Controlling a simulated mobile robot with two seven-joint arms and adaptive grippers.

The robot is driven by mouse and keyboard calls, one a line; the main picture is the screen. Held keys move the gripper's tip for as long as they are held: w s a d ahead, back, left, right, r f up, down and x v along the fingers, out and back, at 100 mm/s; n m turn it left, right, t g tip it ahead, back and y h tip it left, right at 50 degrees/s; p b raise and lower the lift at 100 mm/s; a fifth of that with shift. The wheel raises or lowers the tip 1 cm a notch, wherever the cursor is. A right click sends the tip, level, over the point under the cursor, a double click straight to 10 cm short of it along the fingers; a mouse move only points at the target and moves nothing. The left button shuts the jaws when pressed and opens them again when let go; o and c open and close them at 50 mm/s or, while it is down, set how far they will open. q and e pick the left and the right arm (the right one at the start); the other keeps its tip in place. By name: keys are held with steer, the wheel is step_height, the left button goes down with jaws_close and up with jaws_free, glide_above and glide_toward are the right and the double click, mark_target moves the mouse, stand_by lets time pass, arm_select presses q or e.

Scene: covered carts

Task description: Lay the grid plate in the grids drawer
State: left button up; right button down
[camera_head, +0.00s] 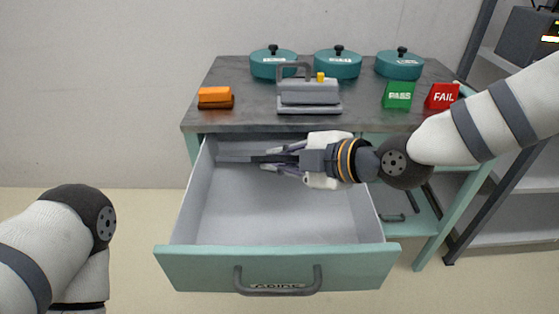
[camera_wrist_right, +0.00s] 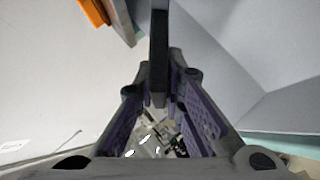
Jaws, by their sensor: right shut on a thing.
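The grid plate (camera_head: 240,158) shows as a thin dark strip at the back of the open drawer (camera_head: 277,268). My right gripper (camera_head: 278,160) is shut on its right end, over the drawer's back part. In the wrist view the plate (camera_wrist_right: 159,55) is seen edge-on, standing out from between the fingers (camera_wrist_right: 160,95). I cannot tell whether the plate touches the drawer floor. The drawer is pulled out; its front label is too blurred to read. My left arm shows at the lower left, its gripper out of view.
The cart top (camera_head: 240,125) holds several teal lidded pots (camera_head: 337,66), a grey press-like device (camera_head: 309,95), an orange block (camera_head: 215,98), a green PASS block (camera_head: 398,95) and a red FAIL block (camera_head: 441,96). The drawer's front half is empty. A shelf rack (camera_head: 515,205) stands at the right.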

steer(key=shift+r, duration=0.1)
steer(key=c, duration=1.6)
jaws_free()
steer(key=v, duration=1.2)
